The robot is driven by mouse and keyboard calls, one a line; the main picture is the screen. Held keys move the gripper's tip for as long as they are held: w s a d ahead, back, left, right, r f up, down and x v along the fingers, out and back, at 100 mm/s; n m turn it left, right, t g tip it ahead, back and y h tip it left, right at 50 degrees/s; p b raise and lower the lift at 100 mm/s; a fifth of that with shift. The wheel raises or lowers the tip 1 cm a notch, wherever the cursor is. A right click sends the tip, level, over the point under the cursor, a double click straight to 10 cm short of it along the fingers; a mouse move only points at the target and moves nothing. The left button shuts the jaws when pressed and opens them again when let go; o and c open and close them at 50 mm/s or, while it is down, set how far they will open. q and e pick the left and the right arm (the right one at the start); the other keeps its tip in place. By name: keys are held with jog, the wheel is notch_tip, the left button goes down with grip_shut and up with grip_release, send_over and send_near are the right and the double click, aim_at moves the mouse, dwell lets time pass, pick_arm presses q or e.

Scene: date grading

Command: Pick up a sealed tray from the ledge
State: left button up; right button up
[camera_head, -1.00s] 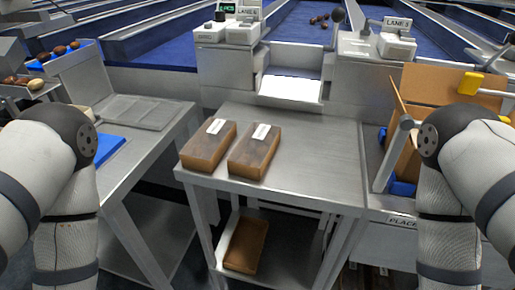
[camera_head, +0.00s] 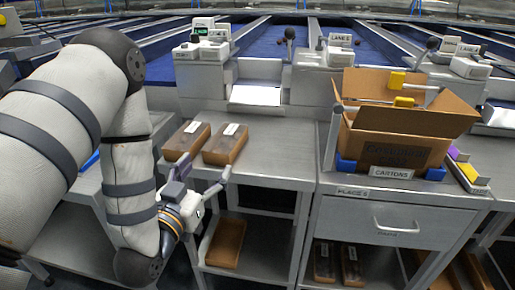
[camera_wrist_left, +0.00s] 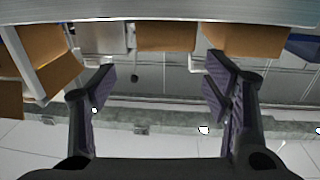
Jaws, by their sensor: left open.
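Two brown sealed trays with white labels, a left one (camera_head: 187,141) and a right one (camera_head: 226,144), lie side by side on the steel ledge (camera_head: 270,160). My left gripper (camera_head: 202,174) is open and empty, in front of the ledge's front edge and just nearer me than the trays. It overlaps the ledge's edge in the picture. In the left wrist view, my open fingers (camera_wrist_left: 160,85) have nothing between them, and a steel edge (camera_wrist_left: 160,13) runs across the top. My right gripper is not in view.
Another brown tray (camera_head: 226,243) lies on the shelf below. To the right, an open carton (camera_head: 395,145) stands in blue corner holders above a drawer (camera_head: 395,225). The ledge right of the trays is bare. Lane machines (camera_head: 325,75) stand behind.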

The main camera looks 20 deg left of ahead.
aim_at(223, 141)
pick_arm(q)
jog(key=shift+w+a+f+b, duration=0.1)
jog(key=shift+w+f+b, duration=0.2)
jog(key=shift+w, duration=0.3)
jog(key=shift+w+a+f+b, duration=0.1)
jog(key=shift+w+f+b, duration=0.2)
jog(key=shift+w, duration=0.3)
jog(key=w, duration=0.3)
jog(key=w+a, duration=0.1)
jog(key=w, duration=0.2)
jog(key=w+a+r, duration=0.1)
jog(key=w, duration=0.2)
jog(key=shift+w+r, duration=0.1)
jog(key=shift+w, duration=0.2)
jog(key=c, duration=1)
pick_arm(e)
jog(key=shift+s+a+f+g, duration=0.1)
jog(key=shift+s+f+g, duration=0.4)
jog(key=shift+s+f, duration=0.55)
